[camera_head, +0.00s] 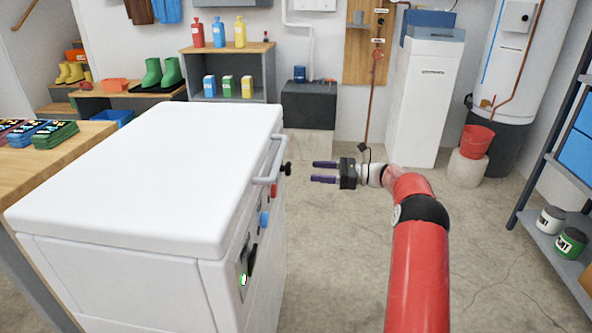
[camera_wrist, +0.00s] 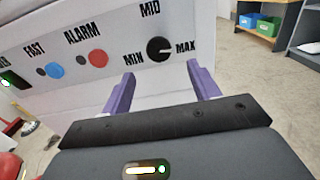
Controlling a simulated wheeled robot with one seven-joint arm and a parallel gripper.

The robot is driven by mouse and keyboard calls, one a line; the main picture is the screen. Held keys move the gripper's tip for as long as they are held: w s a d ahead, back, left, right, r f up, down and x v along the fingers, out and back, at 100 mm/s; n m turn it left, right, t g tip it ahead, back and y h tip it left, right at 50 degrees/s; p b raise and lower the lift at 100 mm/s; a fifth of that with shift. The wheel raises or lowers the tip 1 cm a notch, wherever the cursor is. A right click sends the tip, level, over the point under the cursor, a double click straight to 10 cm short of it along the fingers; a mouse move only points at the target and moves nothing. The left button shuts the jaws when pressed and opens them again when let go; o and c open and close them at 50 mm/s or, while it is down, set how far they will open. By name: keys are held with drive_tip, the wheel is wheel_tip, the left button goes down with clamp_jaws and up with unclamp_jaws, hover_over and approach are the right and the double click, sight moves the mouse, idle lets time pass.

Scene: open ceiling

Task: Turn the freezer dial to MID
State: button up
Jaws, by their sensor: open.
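The white chest freezer (camera_head: 150,165) stands at left with its lid closed. Its black dial (camera_head: 287,169) sticks out from the front near the handle. In the wrist view the round dial (camera_wrist: 158,49) lies between the printed MIN on its left and MAX on its right, with MID above. A pale mark shows on the dial's right part, but its exact setting is hard to read. My gripper (camera_head: 317,172) is open, its purple fingers pointing at the dial and apart from it. In the wrist view my gripper's fingers (camera_wrist: 160,76) stand either side, slightly below the dial.
The grey lid handle (camera_head: 268,165) juts out beside the dial. A red ALARM button (camera_wrist: 98,58) and a blue FAST button (camera_wrist: 55,71) sit left of the dial on the panel. Clear concrete floor (camera_head: 335,255) lies before the freezer.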

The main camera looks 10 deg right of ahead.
sight(285, 168)
drive_tip(key=x, duration=0.7)
drive_tip(key=shift+a, duration=0.2)
drive_tip(key=c, duration=1)
